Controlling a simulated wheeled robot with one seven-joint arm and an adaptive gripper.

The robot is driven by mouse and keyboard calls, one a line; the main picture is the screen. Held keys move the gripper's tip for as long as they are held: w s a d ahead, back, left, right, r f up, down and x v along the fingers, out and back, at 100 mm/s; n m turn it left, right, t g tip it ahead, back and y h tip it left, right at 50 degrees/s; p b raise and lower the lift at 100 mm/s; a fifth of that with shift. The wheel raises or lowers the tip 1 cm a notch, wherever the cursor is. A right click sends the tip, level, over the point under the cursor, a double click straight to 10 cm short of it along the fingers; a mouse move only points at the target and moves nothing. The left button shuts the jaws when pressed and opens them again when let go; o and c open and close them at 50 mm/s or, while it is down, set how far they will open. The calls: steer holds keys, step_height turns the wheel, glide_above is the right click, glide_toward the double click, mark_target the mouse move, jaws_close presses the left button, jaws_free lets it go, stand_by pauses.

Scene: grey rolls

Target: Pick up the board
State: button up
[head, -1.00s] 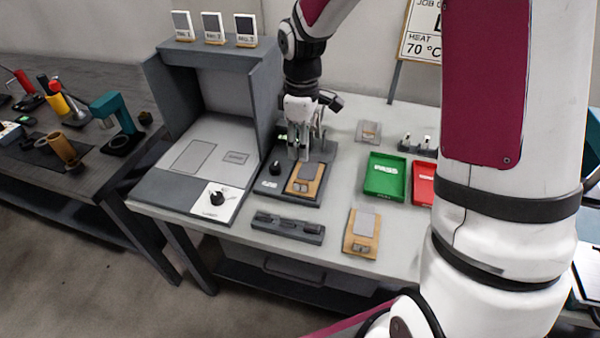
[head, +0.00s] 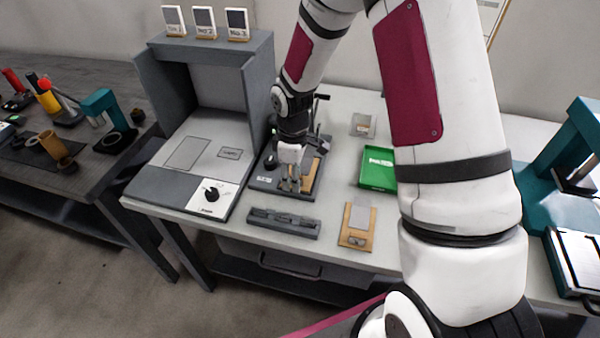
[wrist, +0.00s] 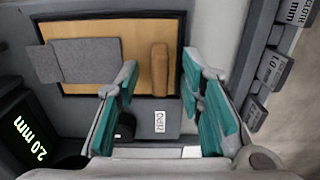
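A tan board (head: 314,172) with a grey patch lies in a dark fixture (head: 262,182), partly hidden by my gripper in the head view. In the wrist view the board (wrist: 138,50) shows its grey patch at left and a raised tan roll (wrist: 160,70) at right. My gripper (wrist: 161,68) is open above the board's right part, its teal fingers on either side of the roll; whether they touch it I cannot tell. In the head view my gripper (head: 292,184) points down over the fixture's front. A second tan board (head: 357,228) lies near the table's front edge.
A dark rack (head: 284,222) lies in front of the fixture. A grey booth (head: 150,185) with a dial stands at left. A green tray (head: 378,170) and a small plate (head: 362,124) are to the right. A display (wrist: 30,138) reads 2.0 mm.

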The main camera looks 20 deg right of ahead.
steer(key=shift+f, duration=0.1)
steer(key=shift+c, duration=0.2)
jaws_close()
